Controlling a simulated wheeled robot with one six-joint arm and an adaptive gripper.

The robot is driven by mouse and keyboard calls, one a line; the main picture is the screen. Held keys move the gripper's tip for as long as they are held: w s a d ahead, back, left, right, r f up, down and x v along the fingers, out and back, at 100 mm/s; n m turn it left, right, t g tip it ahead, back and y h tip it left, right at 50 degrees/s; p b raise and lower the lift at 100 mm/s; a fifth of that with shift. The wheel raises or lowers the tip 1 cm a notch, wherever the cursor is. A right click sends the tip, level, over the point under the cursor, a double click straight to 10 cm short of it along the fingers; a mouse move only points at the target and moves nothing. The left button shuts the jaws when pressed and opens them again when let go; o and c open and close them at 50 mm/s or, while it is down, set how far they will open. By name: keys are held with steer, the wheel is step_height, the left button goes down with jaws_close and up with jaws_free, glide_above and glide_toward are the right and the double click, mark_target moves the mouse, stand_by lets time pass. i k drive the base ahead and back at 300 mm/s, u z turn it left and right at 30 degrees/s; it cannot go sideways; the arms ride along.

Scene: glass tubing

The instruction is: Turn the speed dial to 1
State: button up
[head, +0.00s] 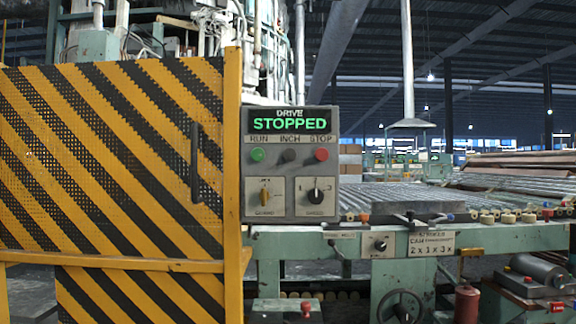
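A grey control panel (290,215) stands just right of the striped guard, with a lit green display (290,124) reading "DRIVE STOPPED". The speed dial (315,196) is a round black knob at the panel's lower right, with small marks around it and a label below that appears to read "SPEED". A pale pointer mark shows on the knob, roughly upward; the exact setting is too small to read. My gripper is not in view, and nothing covers the dial.
A yellow selector (264,196) sits left of the dial; green (257,155), dark (289,156) and red (321,155) buttons sit above. A yellow-black guard door (110,160) fills the left. Another knob (380,245) and a handwheel (400,308) are lower right.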

mark_target(316, 196)
steer(key=u, duration=0.05)
steer(key=k, duration=0.5)
steer(key=u, duration=2.05)
steer(key=i, duration=1.2)
steer(key=z, duration=2.25)
